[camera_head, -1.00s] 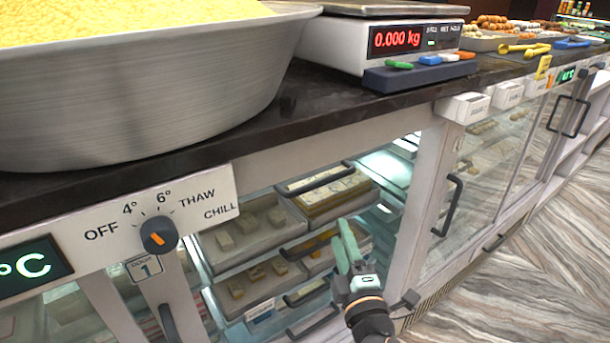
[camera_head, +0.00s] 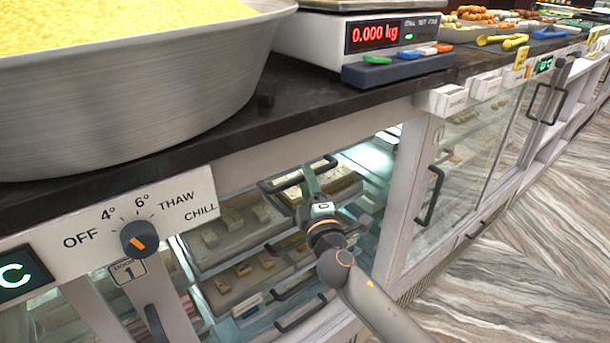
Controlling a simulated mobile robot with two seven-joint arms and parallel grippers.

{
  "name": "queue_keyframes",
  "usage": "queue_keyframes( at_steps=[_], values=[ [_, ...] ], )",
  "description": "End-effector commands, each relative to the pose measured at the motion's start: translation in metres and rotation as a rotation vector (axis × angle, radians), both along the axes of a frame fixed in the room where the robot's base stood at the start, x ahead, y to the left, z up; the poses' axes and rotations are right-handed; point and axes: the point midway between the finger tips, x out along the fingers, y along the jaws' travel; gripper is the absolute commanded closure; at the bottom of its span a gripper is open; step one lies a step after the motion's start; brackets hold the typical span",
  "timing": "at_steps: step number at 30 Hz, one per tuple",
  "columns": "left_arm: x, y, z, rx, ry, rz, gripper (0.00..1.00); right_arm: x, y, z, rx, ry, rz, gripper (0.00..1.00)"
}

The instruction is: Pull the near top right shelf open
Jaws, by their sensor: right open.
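The near top right shelf (camera_head: 345,196) is a tray of pale sweets inside the lit cabinet under the counter. Its dark bar handle (camera_head: 275,184) runs across the front edge, tilted up to the right. My right gripper (camera_head: 308,180) has its green fingers at the handle, overlapping it in the picture. The fingers are open; whether they touch the bar is unclear. My wrist and forearm hide part of the shelves below. My left gripper is not in view.
The top left shelf (camera_head: 215,252) holds pale blocks, with lower trays beneath. The temperature knob (camera_head: 139,239) is at left. A closed glass door (camera_head: 455,160) with a handle (camera_head: 430,195) stands to the right. A steel bowl (camera_head: 120,110) and a scale (camera_head: 340,40) sit on the counter above.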

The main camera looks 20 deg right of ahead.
Motion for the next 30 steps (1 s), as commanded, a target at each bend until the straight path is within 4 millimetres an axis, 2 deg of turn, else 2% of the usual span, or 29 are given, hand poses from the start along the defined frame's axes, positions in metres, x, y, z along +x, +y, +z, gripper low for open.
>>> queue_keyframes(
  at_steps=[4, 13, 26, 30],
  values=[
    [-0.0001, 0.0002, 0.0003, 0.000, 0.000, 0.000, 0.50, 0.0085, -0.0002, 0.0015, 0.000, 0.000, 0.000, 0.50],
    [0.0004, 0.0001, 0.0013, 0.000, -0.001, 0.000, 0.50, 0.0100, -0.0003, 0.0017, 0.000, 0.000, 0.000, 0.50],
    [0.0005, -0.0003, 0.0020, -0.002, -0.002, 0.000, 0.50, 0.0097, -0.0004, 0.0015, 0.000, 0.001, 0.000, 0.99],
    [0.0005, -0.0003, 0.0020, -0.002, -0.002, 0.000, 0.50, 0.0096, -0.0005, 0.0015, 0.000, 0.001, 0.000, 1.00]
  ],
)
